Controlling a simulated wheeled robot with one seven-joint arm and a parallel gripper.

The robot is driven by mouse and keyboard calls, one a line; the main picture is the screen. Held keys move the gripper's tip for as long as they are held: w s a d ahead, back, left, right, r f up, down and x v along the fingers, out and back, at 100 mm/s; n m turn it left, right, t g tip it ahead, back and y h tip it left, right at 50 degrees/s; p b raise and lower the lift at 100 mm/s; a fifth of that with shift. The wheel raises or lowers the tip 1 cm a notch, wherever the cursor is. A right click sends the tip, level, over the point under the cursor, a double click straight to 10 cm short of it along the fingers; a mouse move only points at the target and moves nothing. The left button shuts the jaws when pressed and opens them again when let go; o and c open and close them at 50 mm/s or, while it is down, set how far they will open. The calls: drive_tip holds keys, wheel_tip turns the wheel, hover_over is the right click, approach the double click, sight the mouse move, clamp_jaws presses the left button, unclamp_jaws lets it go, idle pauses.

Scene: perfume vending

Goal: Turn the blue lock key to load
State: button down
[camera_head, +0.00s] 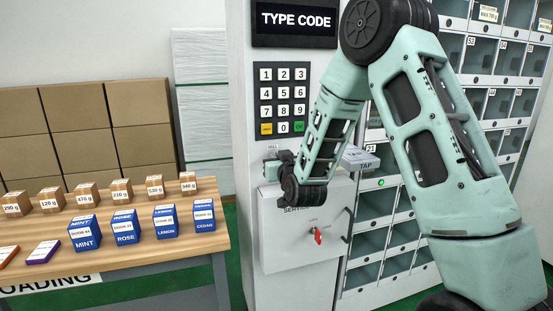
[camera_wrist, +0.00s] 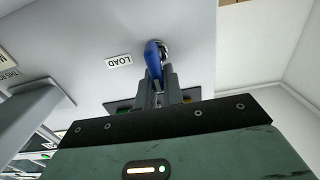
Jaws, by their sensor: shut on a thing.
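The blue lock key (camera_wrist: 152,56) sits in a round metal lock on a pale grey panel in the wrist view. A white LOAD label (camera_wrist: 118,61) is beside it and appears upside down. My gripper (camera_wrist: 159,80) is shut on the key's near end, and its fingers hide part of it. In the head view my gripper (camera_head: 272,169) is against the front of the vending machine, below the keypad (camera_head: 284,101). The blue key cannot be made out there.
A red key (camera_head: 318,236) is in the SERVICE panel (camera_head: 291,251) below my gripper. A table (camera_head: 160,243) with blue perfume boxes and brown weight boxes stands to the left. Glass-fronted compartments (camera_head: 478,55) fill the right.

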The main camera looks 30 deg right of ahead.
drive_tip(key=m+b, duration=0.1)
drive_tip(key=b, duration=0.1)
drive_tip(key=m+b, duration=0.1)
drive_tip(key=m, duration=0.1)
drive_tip(key=d+m+b, duration=0.1)
drive_tip(key=m+b, duration=0.1)
drive_tip(key=shift+s+f+b, duration=0.15)
drive_tip(key=shift+f+b, duration=0.15)
drive_tip(key=shift+f, duration=0.05)
drive_tip(key=m+b, duration=0.1)
drive_tip(key=m, duration=0.1)
drive_tip(key=m+b, duration=0.3)
drive_tip(key=shift+s+d+f+m+b, duration=0.1)
drive_tip(key=shift+d+f+m+b, duration=0.2)
drive_tip(key=shift+m+b, duration=0.1)
drive_tip(key=m+b, duration=0.2)
drive_tip(key=m, duration=0.1)
drive_tip(key=shift+d+f+b, duration=0.15)
drive_tip(key=shift+f+b, duration=0.1)
drive_tip(key=shift+b, duration=0.1)
drive_tip(key=shift+f+m+b, duration=0.2)
drive_tip(key=shift+m+b, duration=1)
drive_tip(key=shift+m, duration=0.8)
drive_tip(key=shift+s, duration=0.1)
drive_tip(key=c, duration=1.5)
unclamp_jaws()
drive_tip(key=shift+d, duration=0.1)
